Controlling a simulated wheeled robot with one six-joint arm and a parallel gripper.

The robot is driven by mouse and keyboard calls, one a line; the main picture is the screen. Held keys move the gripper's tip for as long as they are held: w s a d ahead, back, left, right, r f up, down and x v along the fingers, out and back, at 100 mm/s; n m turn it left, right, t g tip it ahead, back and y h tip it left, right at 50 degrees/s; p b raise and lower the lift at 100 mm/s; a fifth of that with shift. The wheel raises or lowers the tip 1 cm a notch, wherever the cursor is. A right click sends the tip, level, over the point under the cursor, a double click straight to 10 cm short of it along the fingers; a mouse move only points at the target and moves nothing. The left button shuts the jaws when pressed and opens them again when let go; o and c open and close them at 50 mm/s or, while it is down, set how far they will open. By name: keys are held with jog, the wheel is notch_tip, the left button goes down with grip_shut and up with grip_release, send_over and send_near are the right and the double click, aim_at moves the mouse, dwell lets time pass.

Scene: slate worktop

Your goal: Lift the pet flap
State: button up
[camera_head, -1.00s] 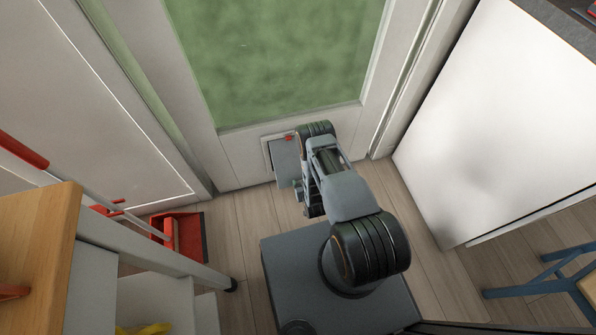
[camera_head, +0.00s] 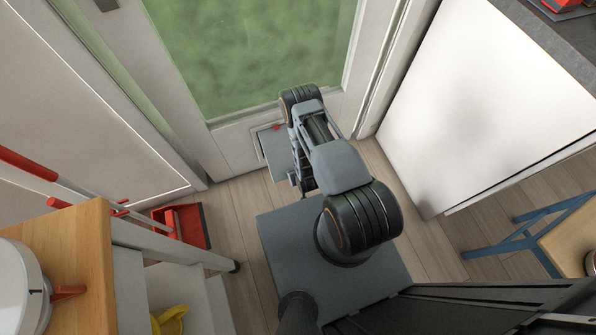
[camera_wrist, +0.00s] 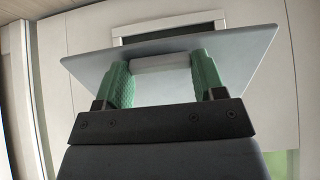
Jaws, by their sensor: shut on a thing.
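The pet flap (camera_head: 281,159) is a flat grey panel low in the white door, below its green glass pane. It tilts out from its frame (camera_head: 261,147), and a small red part (camera_head: 277,127) shows at the frame's top. In the wrist view the flap (camera_wrist: 255,52) spreads across the middle, with a dark slot of the opening beside it. My gripper (camera_wrist: 162,66), with green padded fingers, is shut on the pale grip bar (camera_wrist: 160,62) of the flap. In the head view my arm hides part of the flap and most of the gripper.
A red dustpan (camera_head: 184,226) stands on the floor to the left, near a wooden-topped trolley (camera_head: 84,252). A white cabinet panel (camera_head: 470,110) and a blue-legged stool (camera_head: 520,235) are on the right.

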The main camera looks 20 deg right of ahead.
jog(key=o, duration=1.3)
jog(key=p+v, duration=0.4)
jog(key=v, duration=0.9)
jog(key=shift+s+r, duration=0.2)
jog(key=shift+r, duration=0.2)
jog(key=shift+w, duration=0.1)
